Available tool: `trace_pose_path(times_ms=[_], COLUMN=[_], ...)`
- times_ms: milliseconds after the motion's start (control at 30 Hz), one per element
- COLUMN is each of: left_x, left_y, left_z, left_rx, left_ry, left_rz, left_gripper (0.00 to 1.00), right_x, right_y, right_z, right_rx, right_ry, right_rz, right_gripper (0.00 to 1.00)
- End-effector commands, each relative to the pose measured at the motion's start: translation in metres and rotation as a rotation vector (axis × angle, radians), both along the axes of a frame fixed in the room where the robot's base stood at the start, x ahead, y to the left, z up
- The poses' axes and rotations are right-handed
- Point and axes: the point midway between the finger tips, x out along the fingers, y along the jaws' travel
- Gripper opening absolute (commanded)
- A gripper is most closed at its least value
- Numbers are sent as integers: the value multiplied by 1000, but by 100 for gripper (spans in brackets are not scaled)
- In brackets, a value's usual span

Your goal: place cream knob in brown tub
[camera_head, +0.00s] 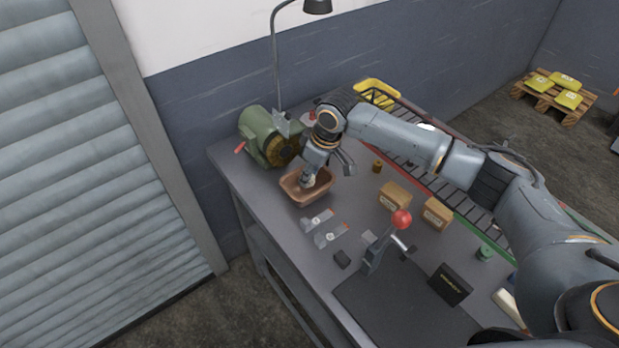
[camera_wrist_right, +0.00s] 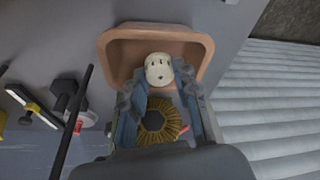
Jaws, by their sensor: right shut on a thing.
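The brown tub (camera_head: 313,200) stands on the grey workbench, in front of the green machine. My right gripper (camera_head: 309,180) points down into the tub's opening. In the right wrist view my right gripper (camera_wrist_right: 160,80) is shut on the cream knob (camera_wrist_right: 158,68), a pale round piece with dark holes. The knob is within the outline of the tub (camera_wrist_right: 204,50); I cannot tell whether it touches the tub's floor. In the head view the fingers mostly hide the knob. My left gripper is not in view.
The green machine (camera_head: 258,130) with a round brush stands close behind the tub. Two flat metal brackets (camera_head: 322,226) lie in front of it. Cardboard boxes (camera_head: 395,196), a red-ball lever (camera_head: 401,219) and a black box (camera_head: 451,284) stand to the right. A lamp (camera_head: 277,60) rises behind.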

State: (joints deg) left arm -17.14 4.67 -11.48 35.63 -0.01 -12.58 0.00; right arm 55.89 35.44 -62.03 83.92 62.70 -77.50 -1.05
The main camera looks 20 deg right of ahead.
Motion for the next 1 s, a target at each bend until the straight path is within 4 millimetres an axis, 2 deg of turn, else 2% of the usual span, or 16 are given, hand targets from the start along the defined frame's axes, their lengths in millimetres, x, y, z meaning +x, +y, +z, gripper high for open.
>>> trace_pose_path(times_ms=[100,300,700,733,800,833,1000], left_x=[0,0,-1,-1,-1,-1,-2], left_y=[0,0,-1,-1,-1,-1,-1], left_z=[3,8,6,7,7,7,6], left_rx=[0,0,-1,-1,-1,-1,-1], left_ry=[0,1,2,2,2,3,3], left_rz=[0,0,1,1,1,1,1], left_gripper=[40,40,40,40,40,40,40], right_x=[7,5,5,6,6,6,6], right_y=[-1,-1,-1,-1,-1,-1,-1], right_z=[-8,-34,-41,-41,-40,-40,-40], right_rx=[0,0,0,0,0,0,0], right_ry=[1,2,0,0,0,0,0], right_rz=[-1,-1,-1,0,0,0,-1], right_gripper=[0,0,0,34,48,53,53])
